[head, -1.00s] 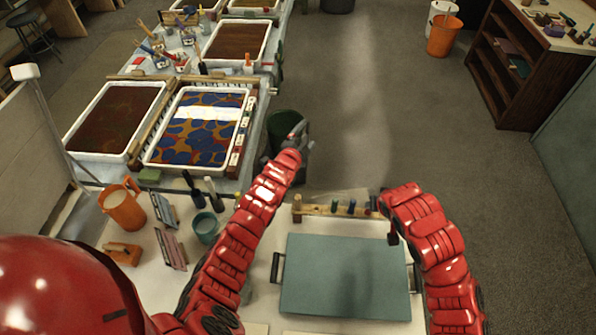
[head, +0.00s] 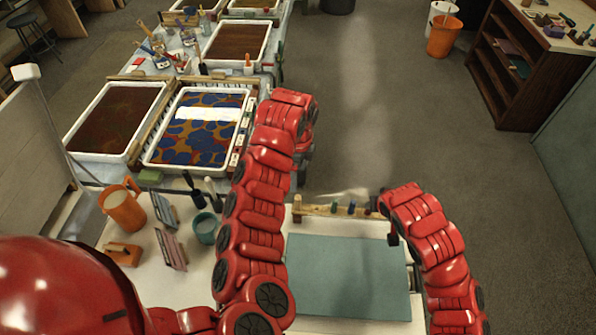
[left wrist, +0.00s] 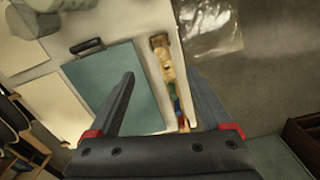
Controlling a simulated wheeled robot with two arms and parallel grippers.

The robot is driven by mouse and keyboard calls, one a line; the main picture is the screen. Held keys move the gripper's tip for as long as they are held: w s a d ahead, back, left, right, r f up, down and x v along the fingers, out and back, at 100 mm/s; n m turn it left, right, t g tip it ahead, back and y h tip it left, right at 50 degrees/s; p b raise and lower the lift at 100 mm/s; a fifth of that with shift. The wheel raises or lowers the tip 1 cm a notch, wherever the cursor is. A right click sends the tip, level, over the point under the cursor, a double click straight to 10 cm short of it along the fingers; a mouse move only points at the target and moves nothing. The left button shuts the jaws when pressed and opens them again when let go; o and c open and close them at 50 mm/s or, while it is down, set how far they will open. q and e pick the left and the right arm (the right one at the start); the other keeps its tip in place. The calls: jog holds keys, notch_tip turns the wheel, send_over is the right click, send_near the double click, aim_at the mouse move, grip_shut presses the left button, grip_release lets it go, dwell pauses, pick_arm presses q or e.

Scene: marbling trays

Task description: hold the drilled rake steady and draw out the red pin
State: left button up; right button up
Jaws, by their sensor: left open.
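The drilled rake is a light wooden bar (head: 318,209) behind the teal board, with coloured pins standing in it. The bar also shows in the left wrist view (left wrist: 165,62). A dark red pin (head: 367,206) is near its right end, beside a blue and a green one. My left gripper (left wrist: 161,75) is open and empty in the left wrist view. The bar shows between its fingers, some way beyond them. In the head view my left arm mostly hides that gripper. My right arm bends down at the bar's right end; its fingers cannot be made out.
The teal board (head: 345,278) lies in front of the bar. At the left stand an orange jug (head: 122,208), a teal cup (head: 205,228) and an orange-brown block (head: 122,254). Marbling trays (head: 150,158) are farther back. Open floor lies beyond the bar.

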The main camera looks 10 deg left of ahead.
aim_at(298, 205)
pick_arm(q)
notch_tip(298, 205, down, 17)
jog(key=shift+f, duration=0.15)
dwell(0.5)
grip_shut()
dwell(0.8)
dwell(0.8)
